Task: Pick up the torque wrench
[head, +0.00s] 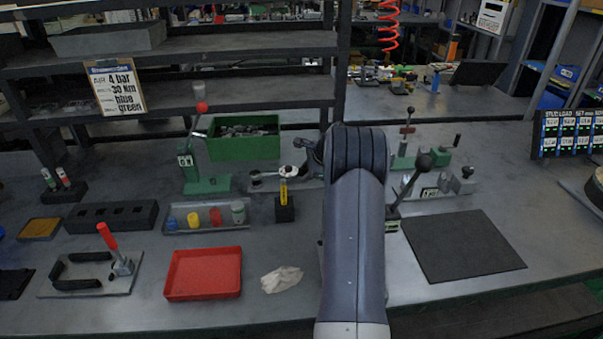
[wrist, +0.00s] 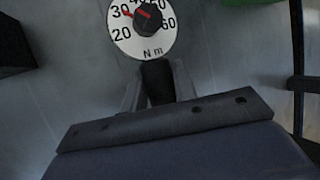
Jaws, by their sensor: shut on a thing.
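The torque wrench shows in the wrist view as a round white dial (wrist: 143,30) marked "N m", with a red pointer near 30 and a dark grip below it. My gripper (wrist: 157,84) is shut on that dark grip, one finger on each side. In the head view the small white dial (head: 299,170) shows just left of my wrist, above the back middle of the bench. My arm hides most of my gripper (head: 308,160) and part of the wrench there. I cannot tell whether the wrench touches its support.
A black block with a yellow upright piece (head: 284,192) stands close in front of the dial. A green bin (head: 243,140) and a green lever fixture (head: 205,182) are to the left. A lever fixture (head: 425,183) stands right of my arm. A dark mat (head: 462,246) lies bare.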

